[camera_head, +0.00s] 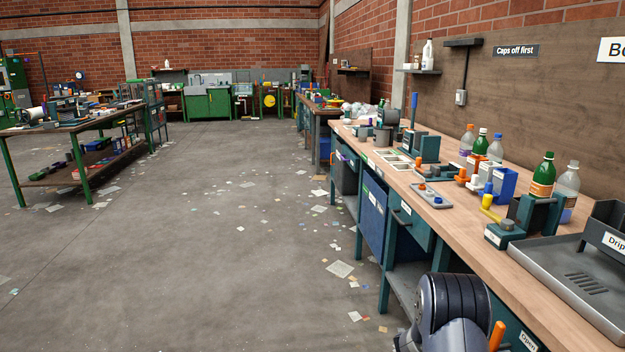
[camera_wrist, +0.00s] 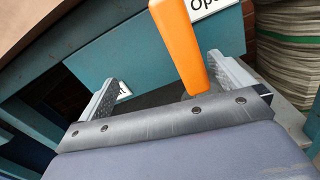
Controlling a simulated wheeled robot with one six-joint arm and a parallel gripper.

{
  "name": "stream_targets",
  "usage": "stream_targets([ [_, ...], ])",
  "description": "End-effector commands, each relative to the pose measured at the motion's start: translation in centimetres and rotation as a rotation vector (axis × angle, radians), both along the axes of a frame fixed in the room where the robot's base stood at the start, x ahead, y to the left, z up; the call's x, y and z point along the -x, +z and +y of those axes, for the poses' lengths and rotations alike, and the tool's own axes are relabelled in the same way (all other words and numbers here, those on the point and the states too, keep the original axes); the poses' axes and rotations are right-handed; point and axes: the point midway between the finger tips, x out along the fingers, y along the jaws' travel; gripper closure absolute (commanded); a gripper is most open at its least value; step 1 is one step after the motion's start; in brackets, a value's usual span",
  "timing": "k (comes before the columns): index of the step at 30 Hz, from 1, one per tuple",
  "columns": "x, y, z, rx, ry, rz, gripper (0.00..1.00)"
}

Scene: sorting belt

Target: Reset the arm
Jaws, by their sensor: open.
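My gripper (camera_wrist: 163,70) shows in the wrist view with its two grey ridged fingers wide apart. An orange handle (camera_wrist: 180,45) stands tilted between them, nearer the right finger. I cannot tell whether it touches the gripper. A teal panel (camera_wrist: 150,50) lies behind it, with a white label (camera_wrist: 208,6) partly cut off at the top. In the head view, my arm (camera_head: 452,305) is at the bottom right, beside the bench front, and my fingers are hidden. The orange handle also shows there (camera_head: 497,335), just right of my arm.
The long wooden bench (camera_head: 470,235) runs along the right, carrying several bottles (camera_head: 543,176), small fixtures and a grey drip tray (camera_head: 575,275). Blue and teal cabinet fronts (camera_head: 372,222) stand under it. The floor (camera_head: 190,260) at left is open, with scattered paper scraps.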

Motion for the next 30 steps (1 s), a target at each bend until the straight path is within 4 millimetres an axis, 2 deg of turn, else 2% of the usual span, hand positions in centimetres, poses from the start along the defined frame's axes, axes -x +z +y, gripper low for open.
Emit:
stream_targets([
  [10, -0.2, -0.4, 0.0, 0.021, 0.001, 0.149, 0.00],
  [23, -0.2, -0.5, 0.1, 0.020, 0.001, 0.156, 0.00],
  [30, 0.0, 0.7, 1.2, -0.010, 0.011, 0.135, 0.00],
])
